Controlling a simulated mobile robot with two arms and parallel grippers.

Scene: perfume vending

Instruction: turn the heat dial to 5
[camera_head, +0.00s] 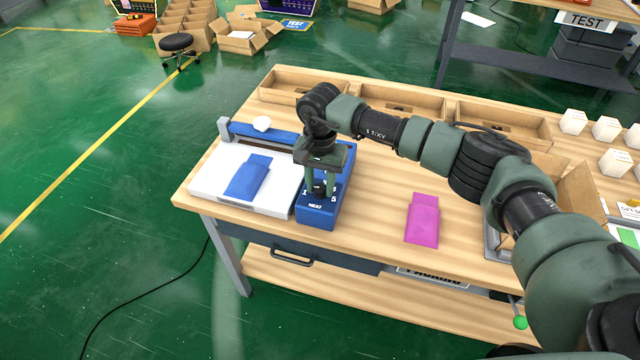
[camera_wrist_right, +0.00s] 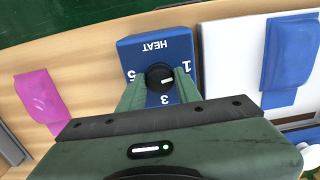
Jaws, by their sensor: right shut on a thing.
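The heat dial is a black round knob (camera_wrist_right: 159,77) on a blue box (camera_head: 317,217) marked HEAT, with the numbers 1, 3 and 5 around the knob. The box also shows in the right wrist view (camera_wrist_right: 157,47), upside down. The knob's white mark points to the right in that view, toward the side of the 1 and away from the 5. My right gripper (camera_head: 321,190) points down over the box, its two fingers on either side of the knob and shut on it. In the head view the gripper mostly hides the knob. My left gripper is not in view.
A white sealer (camera_head: 208,188) with a blue pouch (camera_head: 248,178) stands directly left of the box. A magenta pouch (camera_head: 422,219) lies to the right on the wooden table (camera_head: 375,215). Cardboard trays (camera_head: 405,95) line the back edge. White boxes (camera_head: 606,129) stand at the far right.

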